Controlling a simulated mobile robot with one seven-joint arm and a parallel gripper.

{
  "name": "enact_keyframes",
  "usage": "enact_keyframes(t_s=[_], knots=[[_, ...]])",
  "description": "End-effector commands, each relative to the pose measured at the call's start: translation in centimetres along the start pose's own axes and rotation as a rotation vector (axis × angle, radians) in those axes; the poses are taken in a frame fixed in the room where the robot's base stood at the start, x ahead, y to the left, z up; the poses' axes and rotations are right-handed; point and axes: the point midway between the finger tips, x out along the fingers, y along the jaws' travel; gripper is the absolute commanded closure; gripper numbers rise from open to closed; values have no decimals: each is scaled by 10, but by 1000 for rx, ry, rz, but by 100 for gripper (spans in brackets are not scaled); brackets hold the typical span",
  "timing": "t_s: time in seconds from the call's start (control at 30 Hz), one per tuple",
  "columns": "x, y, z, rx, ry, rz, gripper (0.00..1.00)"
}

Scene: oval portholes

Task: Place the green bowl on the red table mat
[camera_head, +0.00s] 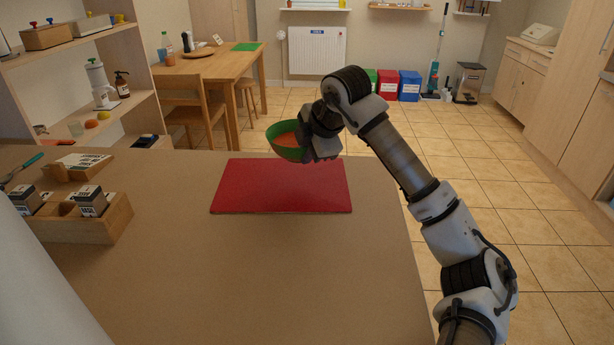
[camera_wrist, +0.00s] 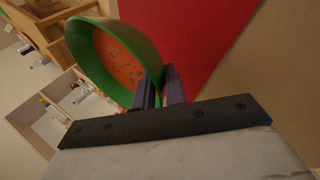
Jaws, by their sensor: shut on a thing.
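The green bowl (camera_head: 286,152) has an orange inside with small dark specks, seen in the wrist view (camera_wrist: 120,60). My gripper (camera_head: 318,146) is shut on the bowl's rim; in the wrist view its two fingers (camera_wrist: 160,88) pinch the rim's near edge. The red table mat (camera_head: 281,192) lies flat on the brown counter. In the head view the bowl appears over the mat's far edge, held up and somewhat tilted. The gap between bowl and mat is hard to judge. In the wrist view the mat (camera_wrist: 195,35) shows beside and beyond the bowl.
A wooden box (camera_head: 88,218) with labelled blocks stands on the counter at left. The counter (camera_head: 270,265) in front of the mat is bare. Shelves (camera_head: 95,70) rise at the far left. A wooden table (camera_head: 215,65) and chair stand behind on the tiled floor.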

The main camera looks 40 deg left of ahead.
Motion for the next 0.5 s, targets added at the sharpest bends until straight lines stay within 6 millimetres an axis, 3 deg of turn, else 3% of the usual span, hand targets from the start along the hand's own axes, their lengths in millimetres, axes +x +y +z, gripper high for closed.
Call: enact_keyframes(t_s=[0.1,0.5], knots=[[17,-11,2,2,2,2,100],[48,-32,6,1,1,1,100]])
